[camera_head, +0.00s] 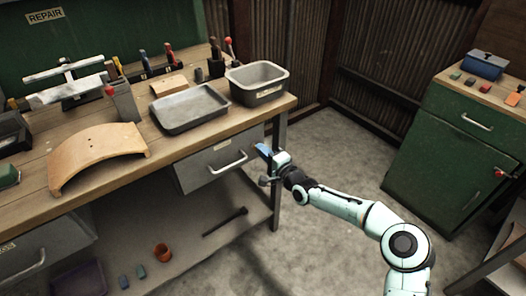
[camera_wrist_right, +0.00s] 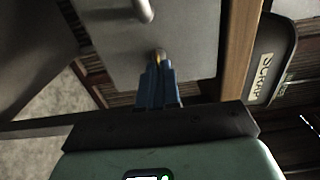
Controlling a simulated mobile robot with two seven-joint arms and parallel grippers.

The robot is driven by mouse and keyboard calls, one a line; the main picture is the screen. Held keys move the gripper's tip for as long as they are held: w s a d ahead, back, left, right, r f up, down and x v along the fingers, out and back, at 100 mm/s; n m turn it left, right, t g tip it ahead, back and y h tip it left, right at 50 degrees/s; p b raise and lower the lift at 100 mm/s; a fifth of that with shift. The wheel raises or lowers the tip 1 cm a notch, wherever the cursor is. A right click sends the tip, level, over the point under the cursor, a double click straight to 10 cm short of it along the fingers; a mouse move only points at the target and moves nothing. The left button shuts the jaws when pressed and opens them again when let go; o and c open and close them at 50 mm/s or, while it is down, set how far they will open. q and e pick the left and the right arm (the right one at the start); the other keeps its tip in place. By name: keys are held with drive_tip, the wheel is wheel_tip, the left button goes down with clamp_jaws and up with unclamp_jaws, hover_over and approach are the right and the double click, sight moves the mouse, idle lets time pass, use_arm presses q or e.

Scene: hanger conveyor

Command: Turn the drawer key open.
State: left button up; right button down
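The grey drawer (camera_head: 205,172) under the workbench is shut, with a bar handle (camera_head: 229,163) on its front. My right gripper (camera_head: 263,150) is at the right end of the drawer front. In the right wrist view its blue fingers (camera_wrist_right: 158,72) are close together, with the brass-coloured drawer key (camera_wrist_right: 158,55) between their tips, against the drawer front (camera_wrist_right: 185,35). The drawer handle (camera_wrist_right: 143,8) is at the top of that view. In the head view the key is hidden by the gripper. My left gripper is not in view.
The workbench (camera_head: 80,150) carries a shallow tray (camera_head: 188,108), a deep grey bin (camera_head: 257,83) and a curved wooden piece (camera_head: 98,157). A bench leg (camera_head: 277,190) stands close to my right gripper. A green cabinet (camera_head: 440,150) stands at right. The floor between is clear.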

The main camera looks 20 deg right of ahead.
drive_tip(key=c, duration=1.4)
unclamp_jaws()
drive_tip(key=shift+o, duration=0.2)
drive_tip(key=shift+s, duration=0.1)
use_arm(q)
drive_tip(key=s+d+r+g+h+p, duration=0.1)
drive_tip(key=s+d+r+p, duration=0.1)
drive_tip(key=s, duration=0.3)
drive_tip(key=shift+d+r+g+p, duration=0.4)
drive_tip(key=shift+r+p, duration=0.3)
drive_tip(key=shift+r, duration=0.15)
use_arm(e)
drive_tip(key=v, duration=1.3)
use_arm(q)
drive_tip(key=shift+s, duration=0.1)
use_arm(e)
drive_tip(key=shift+s, duration=0.1)
